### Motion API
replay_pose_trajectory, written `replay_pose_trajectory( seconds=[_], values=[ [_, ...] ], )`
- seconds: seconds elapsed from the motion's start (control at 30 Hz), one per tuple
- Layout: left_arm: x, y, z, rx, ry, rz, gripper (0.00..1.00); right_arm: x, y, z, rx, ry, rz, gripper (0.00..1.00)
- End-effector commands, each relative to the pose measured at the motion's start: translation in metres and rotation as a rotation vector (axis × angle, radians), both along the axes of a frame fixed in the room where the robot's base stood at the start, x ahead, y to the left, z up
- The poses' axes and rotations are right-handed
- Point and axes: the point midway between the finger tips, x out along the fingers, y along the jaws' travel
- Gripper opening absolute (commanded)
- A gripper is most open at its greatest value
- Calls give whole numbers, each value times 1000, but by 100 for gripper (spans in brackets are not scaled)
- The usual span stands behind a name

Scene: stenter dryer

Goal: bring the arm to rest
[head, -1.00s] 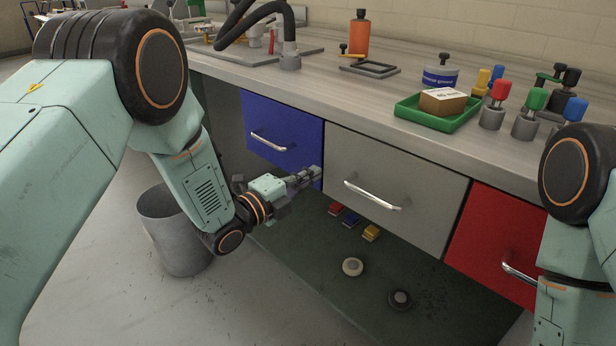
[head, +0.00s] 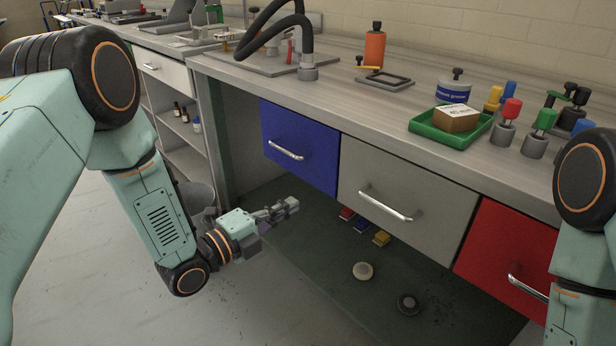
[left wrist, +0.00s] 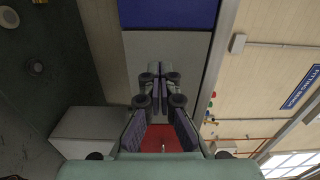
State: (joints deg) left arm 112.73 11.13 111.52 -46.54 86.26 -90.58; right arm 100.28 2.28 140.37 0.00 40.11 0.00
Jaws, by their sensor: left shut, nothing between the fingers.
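My left arm comes in from the left in the head view. Its gripper (head: 284,207) is shut and empty, held in front of and below the blue drawer (head: 300,150), apart from it. The left wrist view shows the two fingers (left wrist: 160,90) together with nothing between them, and the blue drawer front (left wrist: 170,12) at the top. My right arm shows only in part at the right edge of the head view, and its gripper is out of the picture.
The grey drawer (head: 405,205) and red drawer (head: 505,265) are shut beside the blue one. A green tray (head: 425,131) with a box (head: 456,119) stands on the bench. A bin (head: 197,197) is partly hidden behind my left arm. Small items lie on the shelf under the drawers.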

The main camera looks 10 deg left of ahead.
Motion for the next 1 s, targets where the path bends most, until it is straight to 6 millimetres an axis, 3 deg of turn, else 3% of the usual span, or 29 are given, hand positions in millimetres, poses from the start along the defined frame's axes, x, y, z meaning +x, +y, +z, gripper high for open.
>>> replay_pose_trajectory(
  seconds=[0.13,0.27,0.47,0.57,0.73,0.9,1.0],
  values=[
    [0,5,-15,-117,164,32,0,0,0,0,0,0,0,40],
    [-9,19,-49,-288,450,154,0,0,0,0,0,0,0,40],
    [-59,40,-112,-569,918,457,0,0,0,8,0,0,0,40],
    [-105,51,-143,-710,1146,673,0,0,0,15,0,0,0,40],
    [-209,69,-177,-905,1451,1125,0,0,0,31,0,0,0,40],
    [-310,82,-177,-960,1595,1526,0,0,0,48,0,0,0,40],
    [-352,86,-168,-905,1632,1640,0,0,0,58,0,0,0,40]
  ],
)
